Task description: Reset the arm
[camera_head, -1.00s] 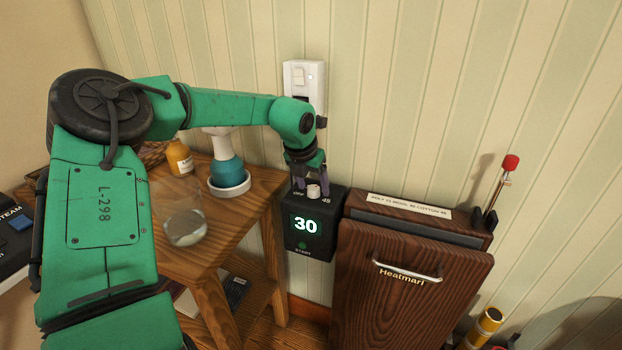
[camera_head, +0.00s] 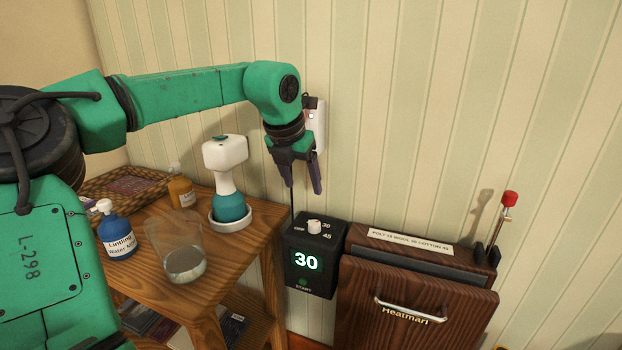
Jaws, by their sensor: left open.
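My left gripper (camera_head: 303,188) is open and empty. It points down in the air above the black timer box (camera_head: 323,256), clear of its white knob (camera_head: 314,227). The timer's display reads 30, with a START button below it. My green left arm comes in from the left edge and reaches across above the wooden side table. The gripper partly hides the white wall switch (camera_head: 319,127). My right gripper is not in view.
The wooden table (camera_head: 215,290) holds a blue bottle (camera_head: 117,235), a glass of water (camera_head: 184,262), an amber bottle (camera_head: 182,191), a white-and-teal sprayer (camera_head: 227,180) and a wicker tray (camera_head: 95,186). The brown Heatmari press (camera_head: 410,300) stands right of the timer. A red-tipped lever (camera_head: 509,199) rises at its right.

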